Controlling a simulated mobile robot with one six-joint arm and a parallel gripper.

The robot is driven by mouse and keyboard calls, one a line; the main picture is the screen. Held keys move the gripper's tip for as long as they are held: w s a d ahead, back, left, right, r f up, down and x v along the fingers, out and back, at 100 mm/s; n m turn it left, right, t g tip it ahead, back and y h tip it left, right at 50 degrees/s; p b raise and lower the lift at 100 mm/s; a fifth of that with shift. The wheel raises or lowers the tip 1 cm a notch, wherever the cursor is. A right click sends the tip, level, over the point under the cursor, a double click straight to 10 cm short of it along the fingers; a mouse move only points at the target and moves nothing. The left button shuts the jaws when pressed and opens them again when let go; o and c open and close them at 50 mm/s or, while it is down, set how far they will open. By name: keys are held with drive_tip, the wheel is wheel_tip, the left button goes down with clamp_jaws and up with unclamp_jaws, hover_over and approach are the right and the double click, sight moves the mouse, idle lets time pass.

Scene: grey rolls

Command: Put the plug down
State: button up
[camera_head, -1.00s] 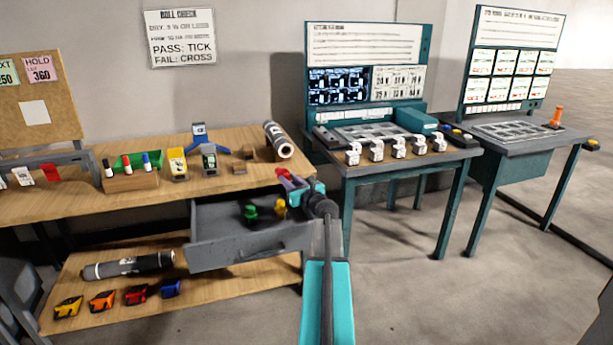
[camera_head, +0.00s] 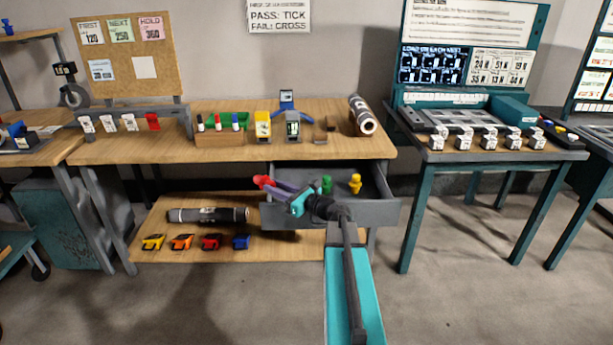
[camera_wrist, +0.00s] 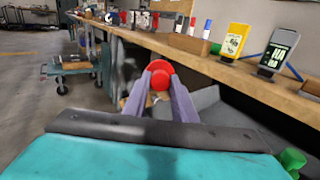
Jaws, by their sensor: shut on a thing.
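My gripper (camera_head: 279,188) is shut on a red plug (camera_head: 262,181), held at the tips of its two purple-grey fingers. In the wrist view the red plug (camera_wrist: 160,76) shows as a round head between the fingertips. The gripper and plug are at the left front of the open grey drawer (camera_head: 385,213), under the bench top. A green plug (camera_head: 327,185) and a yellow plug (camera_head: 355,184) stand upright inside the drawer, to the right of my gripper. Part of the drawer's left side is hidden behind my arm.
The wooden bench top (camera_head: 225,150) above the drawer holds a marker box (camera_head: 219,139), a yellow meter (camera_head: 262,127), a grey meter (camera_head: 292,126) and a roll (camera_head: 362,115). The lower shelf (camera_head: 190,250) has a dark roll (camera_head: 207,216) and several coloured clips. Open floor lies in front.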

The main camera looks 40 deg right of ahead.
drive_tip(key=s+a+f+n+g+y, duration=0.1)
drive_tip(key=s+a+n+g+y, duration=0.1)
drive_tip(key=a, duration=0.9)
drive_tip(key=s+a+n+g+y, duration=0.2)
drive_tip(key=a+n+y, duration=0.1)
drive_tip(key=a, duration=0.8)
drive_tip(key=s+a+f+n+g+y, duration=0.1)
drive_tip(key=a+y, duration=0.4)
drive_tip(key=a, duration=0.6)
drive_tip(key=shift+s+a+f+n+g, duration=0.15)
drive_tip(key=shift+s+f+n+g, duration=0.15)
drive_tip(key=shift+s+n+g, duration=0.6)
drive_tip(key=shift+w, duration=0.1)
